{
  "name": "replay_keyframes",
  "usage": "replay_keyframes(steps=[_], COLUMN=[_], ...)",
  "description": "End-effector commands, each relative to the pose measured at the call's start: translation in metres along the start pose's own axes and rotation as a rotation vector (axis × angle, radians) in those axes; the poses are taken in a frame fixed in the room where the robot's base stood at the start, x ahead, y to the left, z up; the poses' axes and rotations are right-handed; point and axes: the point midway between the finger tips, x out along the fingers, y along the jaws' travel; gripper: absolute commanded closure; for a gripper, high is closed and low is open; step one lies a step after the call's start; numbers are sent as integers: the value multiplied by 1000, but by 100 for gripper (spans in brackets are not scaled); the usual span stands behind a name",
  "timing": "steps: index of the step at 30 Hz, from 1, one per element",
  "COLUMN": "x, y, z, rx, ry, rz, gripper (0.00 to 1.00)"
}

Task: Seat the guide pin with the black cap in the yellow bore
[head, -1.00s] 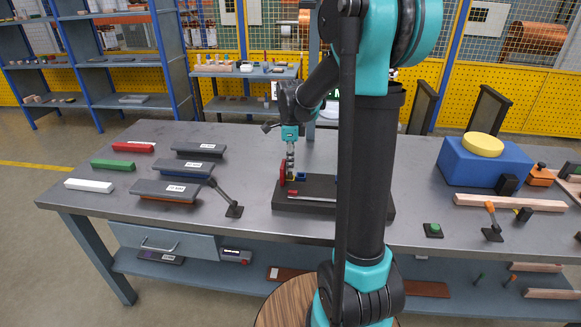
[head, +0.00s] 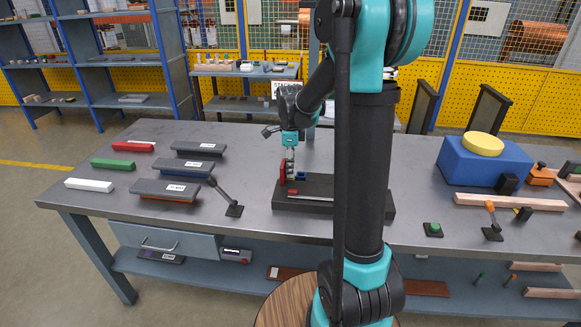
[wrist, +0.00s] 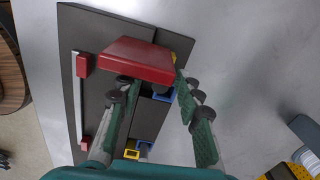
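My gripper (wrist: 154,80) points down over a dark base block (head: 322,205) on the bench. Its two green fingers are apart, and base surface and part of a blue square socket (wrist: 162,95) show between them. An upright red block (wrist: 138,60) stands by the fingertips; it also shows in the head view (head: 283,172). A yellow part (wrist: 173,57) is partly hidden behind the red block. A yellow square socket (wrist: 132,153) lies nearer the palm, beside another blue one (wrist: 146,144). I cannot make out a black-capped guide pin.
A thin bar with red ends (wrist: 82,105) lies along the base. Grey-topped blocks (head: 168,189) and a black angled stand (head: 228,197) are to the left. A blue box with a yellow disc (head: 484,160) is at right.

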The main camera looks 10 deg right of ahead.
Motion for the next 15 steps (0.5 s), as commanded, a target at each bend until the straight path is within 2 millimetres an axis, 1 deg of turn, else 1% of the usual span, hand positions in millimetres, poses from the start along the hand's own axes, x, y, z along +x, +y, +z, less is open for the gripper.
replay_keyframes(steps=[5,8,15], x=[-12,-27,-76], y=[0,0,0], z=[0,0,0], rx=[0,0,0], ry=[0,0,-1], rz=[0,0,1], gripper=[65,65,65])
